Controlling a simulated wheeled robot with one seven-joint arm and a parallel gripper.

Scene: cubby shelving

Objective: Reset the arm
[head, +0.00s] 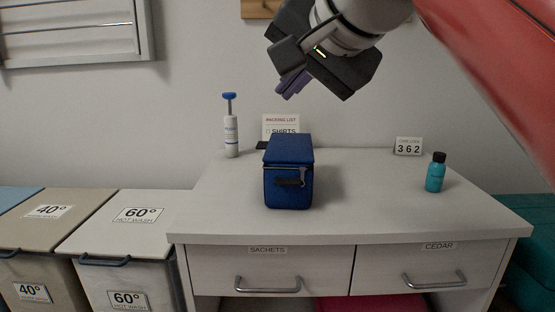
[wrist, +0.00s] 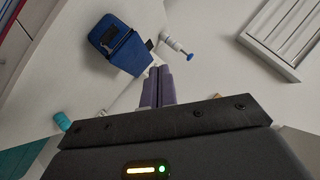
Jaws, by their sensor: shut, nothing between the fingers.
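My gripper (head: 291,84) is raised above the dresser top, in front of the wall, at the top middle of the head view. Its purple fingers are together with nothing between them; they also show in the wrist view (wrist: 157,86). Below it, a blue box-shaped bag (head: 289,172) with a zip and dark handle stands on the dresser top (head: 370,198). The bag also shows in the wrist view (wrist: 118,45), beyond the fingertips. My gripper is well clear of the bag.
A white pump bottle (head: 231,135) and a packing list card (head: 280,124) stand behind the bag. A teal bottle (head: 435,174) and a number sign (head: 408,146) stand at the right. Labelled hampers (head: 125,235) are at the left. The dresser top's right middle is clear.

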